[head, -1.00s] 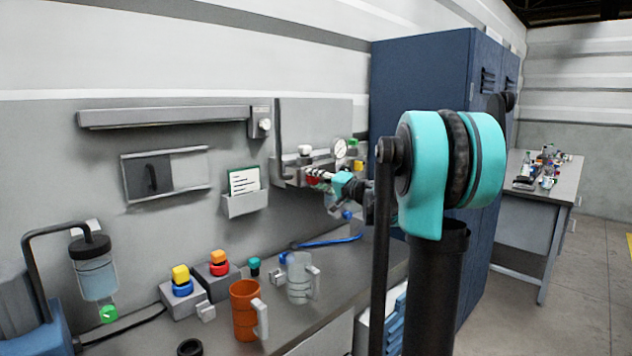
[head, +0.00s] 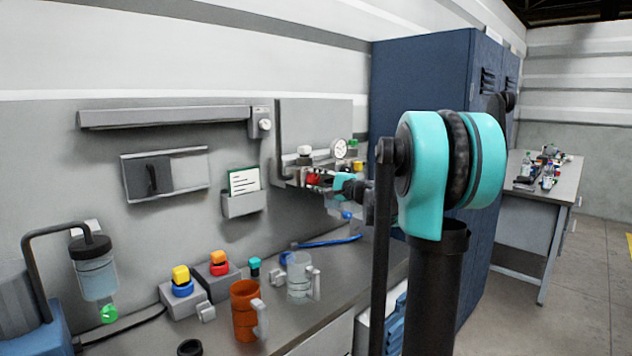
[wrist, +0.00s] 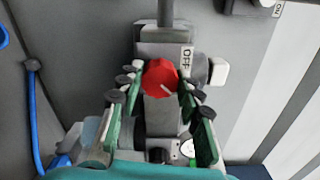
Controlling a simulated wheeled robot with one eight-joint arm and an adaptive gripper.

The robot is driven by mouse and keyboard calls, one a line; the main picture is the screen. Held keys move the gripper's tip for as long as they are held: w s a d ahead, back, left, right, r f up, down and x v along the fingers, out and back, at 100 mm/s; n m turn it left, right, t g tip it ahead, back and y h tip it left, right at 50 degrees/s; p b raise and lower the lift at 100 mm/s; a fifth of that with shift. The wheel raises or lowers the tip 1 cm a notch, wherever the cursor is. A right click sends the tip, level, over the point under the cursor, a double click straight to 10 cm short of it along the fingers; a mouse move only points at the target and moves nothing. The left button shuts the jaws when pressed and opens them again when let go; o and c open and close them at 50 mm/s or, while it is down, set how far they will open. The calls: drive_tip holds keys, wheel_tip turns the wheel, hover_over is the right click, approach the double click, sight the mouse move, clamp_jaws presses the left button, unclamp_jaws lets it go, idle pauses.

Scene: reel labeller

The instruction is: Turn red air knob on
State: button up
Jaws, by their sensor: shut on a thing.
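A pressure gauge (head: 339,148) and pipework are just above the knob. A white knob (wrist: 219,72) is to its right in the wrist view. On the bench below are an orange mug (head: 245,310), a clear mug (head: 299,276) and coloured push buttons (head: 182,280).

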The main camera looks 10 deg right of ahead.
idle(0.4)
drive_tip(key=o, duration=1.2)
drive_tip(key=shift+c, duration=0.2)
drive_tip(key=v, duration=1.2)
